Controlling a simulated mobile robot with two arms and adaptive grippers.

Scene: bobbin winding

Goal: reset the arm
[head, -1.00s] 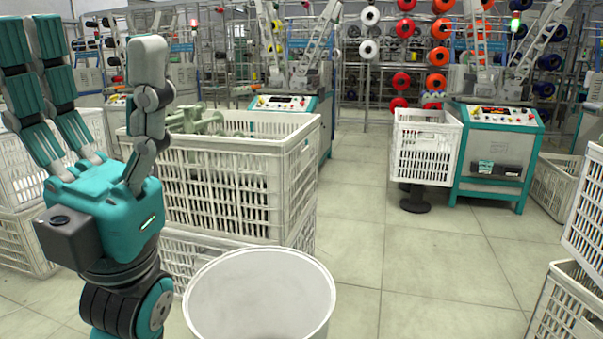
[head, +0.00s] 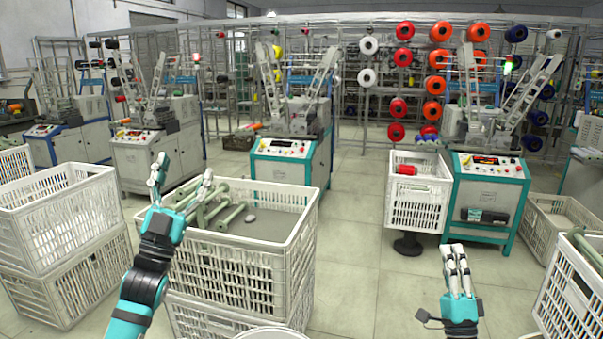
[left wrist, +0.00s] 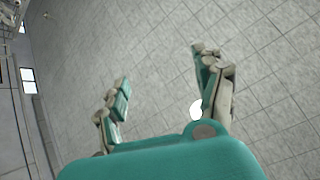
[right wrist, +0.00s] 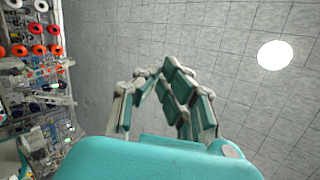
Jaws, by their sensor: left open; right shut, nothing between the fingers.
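My left gripper (head: 183,172) is raised in front of the white crate at centre left, its teal arm coming up from the bottom edge. Its fingers are spread and empty; the left wrist view shows them (left wrist: 163,80) wide apart. My right gripper (head: 456,250) is at the lower right, fingers pointing up above the open floor. In the right wrist view its fingertips (right wrist: 157,72) are close together with nothing between them.
The white crate (head: 238,250) holds pale green bobbins (head: 222,205). More crates (head: 62,210) stand at left and at the right edge (head: 572,305). A small white crate (head: 418,200) holds a red bobbin (head: 407,170). Winding machines (head: 290,160) stand behind. The middle floor is clear.

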